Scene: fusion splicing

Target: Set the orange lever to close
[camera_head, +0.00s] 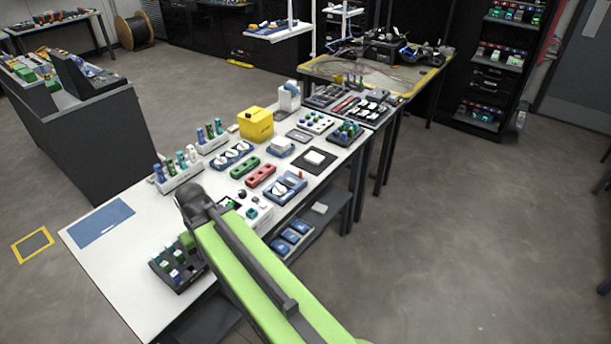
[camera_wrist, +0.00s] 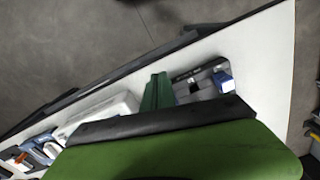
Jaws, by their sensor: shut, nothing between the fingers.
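A small orange upright piece, which looks like the orange lever (camera_head: 301,174), stands at the back right corner of a blue panel (camera_head: 285,189) on the white bench in the head view. It is too small to tell its setting. My green arm reaches in from the lower right and bends down at a dark joint. My gripper (camera_head: 187,241) is mostly hidden behind the arm, low by the bench's front part, well to the left of the lever and nearer. In the wrist view my gripper (camera_wrist: 157,91) shows as narrow green jaws, shut and empty.
A dark module with blue-capped parts (camera_head: 175,265) lies beside my gripper. A white box with small knobs (camera_head: 253,213) stands between it and the blue panel. Red (camera_head: 261,176) and green (camera_head: 245,167) blocks lie behind. The bench around the blue mat (camera_head: 100,222) is clear.

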